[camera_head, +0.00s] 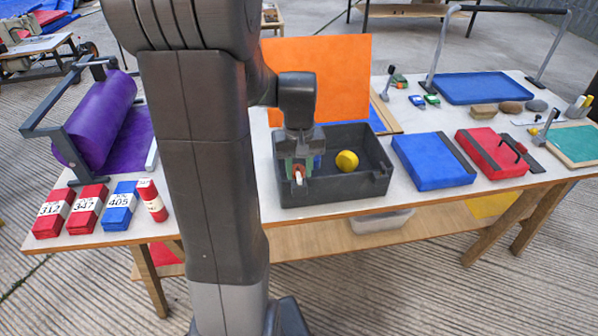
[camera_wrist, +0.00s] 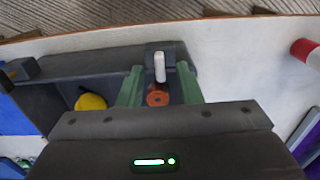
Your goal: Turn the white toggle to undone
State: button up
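The white toggle (camera_wrist: 159,68) is a small white lever on a dark block at the rim of a dark grey tray (camera_head: 340,199). In the head view the toggle (camera_head: 298,178) shows at the tray's front left, just below my gripper (camera_head: 300,166). In the wrist view, my gripper (camera_wrist: 160,84) has its two green fingers spread apart on either side, with the toggle between and slightly beyond their tips. I cannot tell whether either finger touches it. An orange-red disc (camera_wrist: 158,97) lies just below the toggle in that view.
A yellow ball (camera_head: 347,161) sits in the tray. A blue box (camera_head: 433,162) and a red box (camera_head: 492,153) stand to the right. Numbered red and blue blocks (camera_head: 120,207) and a purple roller (camera_head: 95,120) are at the left. An orange panel (camera_head: 330,80) stands behind.

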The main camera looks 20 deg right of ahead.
jog(key=shift+f, duration=0.6)
grip_shut()
